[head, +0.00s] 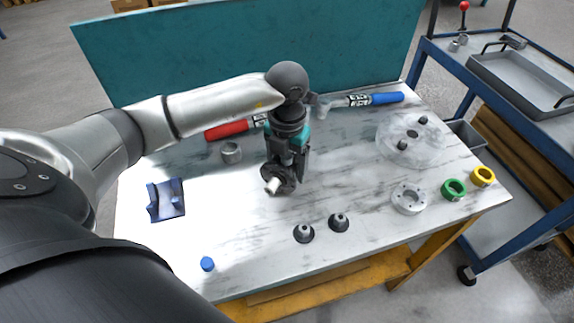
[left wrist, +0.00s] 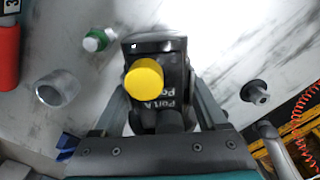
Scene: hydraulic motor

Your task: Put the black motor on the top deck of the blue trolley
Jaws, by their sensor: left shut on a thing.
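The black motor (head: 279,180) is in the grip of my left gripper (head: 288,152), above the marble-topped workbench. Its silver shaft points toward the near side of the bench. In the left wrist view the motor (left wrist: 178,62) sits between the two fingers of the left gripper (left wrist: 162,103), with a round yellow cap and "Port A" lettering facing the camera. I cannot tell whether its underside touches the bench. The blue trolley (head: 448,62) stands to the right of the bench; its top deck is partly visible. My right gripper is not in view.
A grey tray (head: 482,66) takes much of the trolley's top deck, with small metal parts and a red-knobbed lever behind. The bench holds red-handled (head: 227,130) and blue-handled (head: 387,98) tools, a clear disc (head: 420,150), rings and black cones. A teal panel (head: 240,50) backs the bench.

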